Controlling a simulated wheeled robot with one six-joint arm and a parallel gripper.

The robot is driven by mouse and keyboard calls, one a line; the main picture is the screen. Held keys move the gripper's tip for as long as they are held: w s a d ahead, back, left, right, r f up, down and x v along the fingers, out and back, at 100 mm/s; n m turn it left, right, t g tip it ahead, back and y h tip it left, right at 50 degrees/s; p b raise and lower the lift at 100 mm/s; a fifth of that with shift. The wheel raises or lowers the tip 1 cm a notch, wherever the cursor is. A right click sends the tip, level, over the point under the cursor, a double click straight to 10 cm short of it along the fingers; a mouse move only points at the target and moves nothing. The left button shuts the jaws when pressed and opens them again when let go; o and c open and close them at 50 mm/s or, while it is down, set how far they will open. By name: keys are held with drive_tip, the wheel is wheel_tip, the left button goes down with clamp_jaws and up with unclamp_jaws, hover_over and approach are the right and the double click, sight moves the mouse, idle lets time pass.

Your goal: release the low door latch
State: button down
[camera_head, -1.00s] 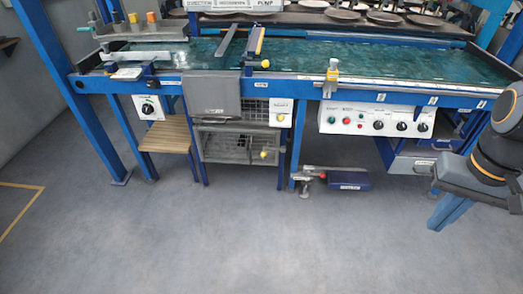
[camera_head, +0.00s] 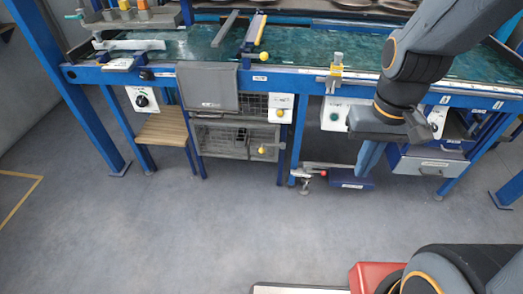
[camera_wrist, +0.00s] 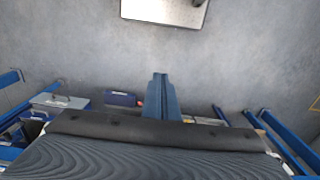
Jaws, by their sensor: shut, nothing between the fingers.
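The low wire-mesh door (camera_head: 225,143) is in the lower cage of the dryer frame, in the head view. A yellow ball knob (camera_head: 262,151) is at its right side and looks like the low latch; its exact position is too small to tell. My gripper (camera_head: 362,172) is well right of the knob, pointing down in front of the bench. It is shut and empty. Its blue fingers also show in the wrist view (camera_wrist: 160,80), over the floor. I cannot make out the knob in the wrist view.
A white box with a yellow knob (camera_head: 281,113) is above the low door. A wooden stool (camera_head: 163,130) stands left of it. A navy box (camera_head: 350,179) with a red knob is low, near my gripper. A grey drawer (camera_head: 430,163) is at right.

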drive_tip(key=w+a+f+m+y+b, duration=0.2)
drive_tip(key=w+a+f+m+b, duration=0.3)
drive_tip(key=w+f, duration=0.8)
drive_tip(key=w+a+f+m+t+y+b, duration=0.1)
drive_tip(key=w+a+f+m+y+b, duration=0.2)
drive_tip(key=w+f+b, duration=0.7)
drive_tip(key=w+a+f+m+y+b, duration=0.3)
drive_tip(key=w+a+f+m+b, duration=0.4)
drive_tip(key=w+f, duration=1.1)
drive_tip(key=w+b, duration=0.1)
drive_tip(key=w, duration=0.4)
drive_tip(key=shift+w+a, duration=0.2)
drive_tip(key=shift+w, duration=0.15)
drive_tip(key=b+x, duration=0.1)
drive_tip(key=x, duration=0.9)
drive_tip(key=shift+r+b, duration=0.15)
drive_tip(key=shift+b, duration=0.15)
drive_tip(key=shift+w+a, duration=0.1)
drive_tip(key=shift+a, duration=0.05)
drive_tip(key=shift+y, duration=0.3)
drive_tip(key=shift+r, duration=0.2)
